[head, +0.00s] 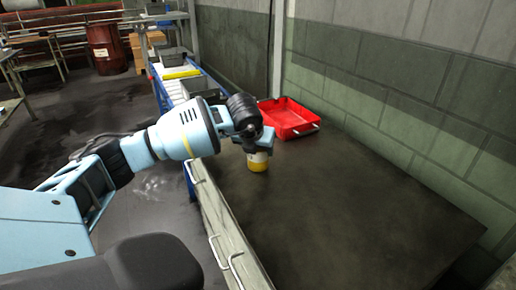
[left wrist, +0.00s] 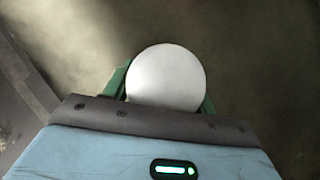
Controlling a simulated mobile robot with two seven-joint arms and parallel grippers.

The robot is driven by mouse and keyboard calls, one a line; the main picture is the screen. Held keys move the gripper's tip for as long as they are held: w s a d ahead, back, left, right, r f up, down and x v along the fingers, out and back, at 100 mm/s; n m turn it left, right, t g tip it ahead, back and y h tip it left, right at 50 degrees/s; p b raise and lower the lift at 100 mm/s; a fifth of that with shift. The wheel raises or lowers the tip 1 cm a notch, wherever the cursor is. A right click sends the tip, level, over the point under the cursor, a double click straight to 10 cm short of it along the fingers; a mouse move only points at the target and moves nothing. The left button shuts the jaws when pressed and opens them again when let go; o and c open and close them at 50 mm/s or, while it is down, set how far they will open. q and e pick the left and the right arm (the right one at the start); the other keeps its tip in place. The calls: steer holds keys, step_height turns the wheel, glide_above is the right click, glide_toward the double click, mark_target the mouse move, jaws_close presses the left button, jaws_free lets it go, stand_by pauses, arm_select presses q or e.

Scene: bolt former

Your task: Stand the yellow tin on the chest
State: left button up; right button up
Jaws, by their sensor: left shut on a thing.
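The yellow tin (head: 258,163) has a pale upper band and a yellow lower part. It is upright below my left gripper (head: 256,147), over or on the dark top of the chest (head: 330,220); I cannot tell whether its base touches. In the left wrist view, the tin's round white top (left wrist: 166,78) sits between the green fingers of my left gripper (left wrist: 166,88), which is shut on it. The tin's lower part is hidden in that view. My right gripper is not in view.
A red tray (head: 288,118) stands on the chest top behind the tin, near the wall. Handles (head: 225,258) run along the chest's front side. The chest top to the right is clear. A blue-framed rack (head: 170,85) stands at the far left end.

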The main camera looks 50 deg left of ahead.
arm_select(q)
steer(key=o, duration=1.1)
steer(key=v, duration=1.2)
